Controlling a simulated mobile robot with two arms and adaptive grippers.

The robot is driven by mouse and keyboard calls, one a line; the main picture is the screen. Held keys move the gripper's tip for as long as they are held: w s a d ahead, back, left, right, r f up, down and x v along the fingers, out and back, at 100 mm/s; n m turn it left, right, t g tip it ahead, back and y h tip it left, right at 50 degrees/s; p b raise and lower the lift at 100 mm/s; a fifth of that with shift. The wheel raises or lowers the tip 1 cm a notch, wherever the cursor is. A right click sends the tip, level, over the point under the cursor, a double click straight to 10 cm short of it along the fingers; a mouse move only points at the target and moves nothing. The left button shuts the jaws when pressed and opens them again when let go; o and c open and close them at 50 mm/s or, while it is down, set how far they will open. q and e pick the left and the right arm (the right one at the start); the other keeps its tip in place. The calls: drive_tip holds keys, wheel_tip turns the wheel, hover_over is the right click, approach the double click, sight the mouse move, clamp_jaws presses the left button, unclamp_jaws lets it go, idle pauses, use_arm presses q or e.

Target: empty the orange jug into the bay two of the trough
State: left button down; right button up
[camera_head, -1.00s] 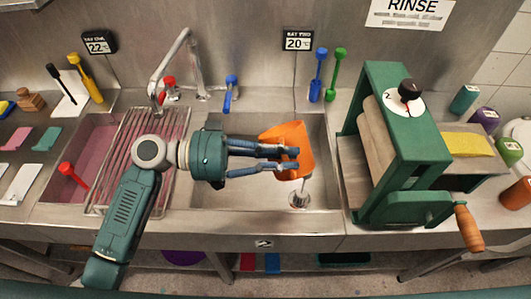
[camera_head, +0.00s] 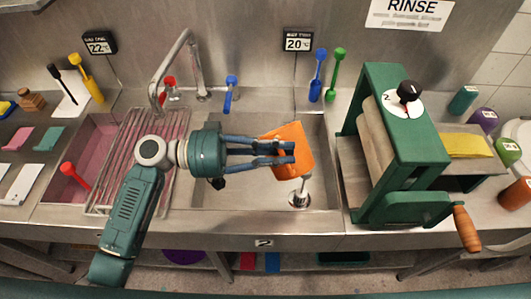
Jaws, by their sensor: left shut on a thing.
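The orange jug (camera_head: 303,138) is held above the right basin of the trough, bay two (camera_head: 235,197), near its back right part. My left gripper (camera_head: 290,153) reaches in from the left and is shut on the jug, its two fingers lying across the jug's side. The jug looks tilted; its mouth and any contents cannot be made out. No stream of liquid shows below it. A drain with an upright metal plug (camera_head: 299,193) is in the basin floor just below the jug. My right gripper is not in view.
A wire rack (camera_head: 125,185) lies across the trough, beside the pink left basin (camera_head: 93,150). The tap (camera_head: 183,45) rises behind my left arm. A green roller press (camera_head: 395,110) stands right of the basin. Blue and green tools (camera_head: 336,70) stand at the back.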

sight(270, 138)
use_arm(q)
drive_tip(key=shift+w+a+r+n+h+p, duration=0.2)
drive_tip(key=shift+w+a+n+h+p, duration=0.1)
drive_tip(key=shift+w+n+h, duration=0.15)
drive_tip(key=shift+w+a+n+h+p, duration=0.3)
drive_tip(key=shift+w+n, duration=0.1)
drive_tip(key=shift+n, duration=0.15)
idle(0.6)
drive_tip(key=shift+w+a+n+h+p, duration=0.2)
drive_tip(key=shift+w+a+n+h, duration=0.1)
drive_tip(key=shift+w+n, duration=0.15)
drive_tip(key=shift+w+a+n+h+p, duration=0.15)
drive_tip(key=shift+w+a+n+h, duration=0.1)
drive_tip(key=shift+w+n, duration=0.2)
idle(2.0)
drive_tip(key=shift+w+a+f+n+t+h, duration=0.15)
drive_tip(key=shift+w+a+n+t+h, duration=0.15)
drive_tip(key=shift+w+a+n, duration=0.25)
drive_tip(key=shift+w+a+f+n+t+h, duration=0.2)
drive_tip(key=shift+w+n+t+h, duration=0.15)
drive_tip(key=shift+w, duration=0.35)
idle(1.0)
drive_tip(key=shift+w+a+f+n+t+b, duration=0.2)
drive_tip(key=shift+w+n+b, duration=0.15)
drive_tip(key=shift+b, duration=0.25)
drive_tip(key=shift+w+a+f+n+t+b, duration=0.15)
drive_tip(key=shift+w+a+n+b, duration=0.15)
drive_tip(key=shift+b, duration=0.25)
